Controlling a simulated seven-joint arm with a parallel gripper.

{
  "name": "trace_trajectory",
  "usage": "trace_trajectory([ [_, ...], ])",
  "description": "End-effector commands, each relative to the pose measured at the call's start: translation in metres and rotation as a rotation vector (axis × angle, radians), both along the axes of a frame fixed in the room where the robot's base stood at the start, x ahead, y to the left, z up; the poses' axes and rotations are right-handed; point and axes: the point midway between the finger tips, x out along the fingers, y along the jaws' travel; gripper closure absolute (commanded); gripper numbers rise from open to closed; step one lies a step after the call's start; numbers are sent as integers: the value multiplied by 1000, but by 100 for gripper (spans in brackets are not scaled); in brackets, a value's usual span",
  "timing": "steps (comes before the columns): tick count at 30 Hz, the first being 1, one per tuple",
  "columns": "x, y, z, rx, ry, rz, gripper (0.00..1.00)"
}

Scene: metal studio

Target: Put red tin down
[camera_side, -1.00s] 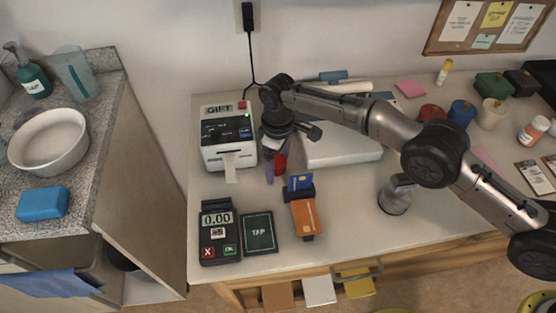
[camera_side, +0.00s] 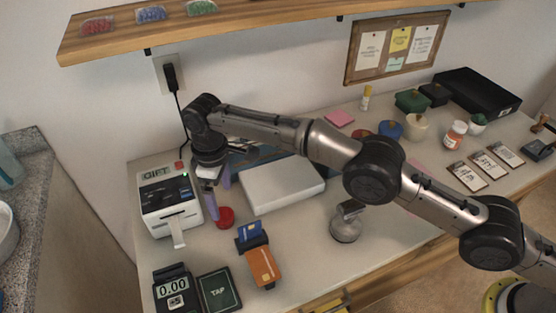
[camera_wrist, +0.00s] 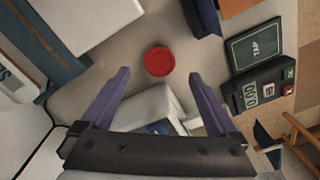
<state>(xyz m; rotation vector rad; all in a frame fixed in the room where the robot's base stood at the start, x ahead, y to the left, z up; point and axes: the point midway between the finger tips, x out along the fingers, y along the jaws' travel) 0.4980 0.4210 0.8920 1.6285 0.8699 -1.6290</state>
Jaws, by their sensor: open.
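The red tin (camera_side: 225,217) stands on the pale worktop, just right of the payment printer in the side view. In the wrist view its round red top (camera_wrist: 159,61) shows whole, a little beyond the fingertips and between their lines. My gripper (camera_side: 219,198) has purple fingers pointing down and hangs just above and beside the tin. In the wrist view my gripper (camera_wrist: 158,75) is spread wide, with nothing between its fingers. The fingers appear clear of the tin.
The white gift printer (camera_side: 168,200) stands close left of my gripper. A white box (camera_side: 283,185) lies to the right. Several small pots stand farther back.

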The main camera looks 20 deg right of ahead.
Motion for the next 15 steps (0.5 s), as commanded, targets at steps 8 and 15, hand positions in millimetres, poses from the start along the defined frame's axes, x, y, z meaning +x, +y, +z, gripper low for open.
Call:
trace_trajectory([
  [8, 6, -10, 18, 9, -11, -22, 5],
  [15, 20, -77, 110, 51, -66, -159, 5],
])
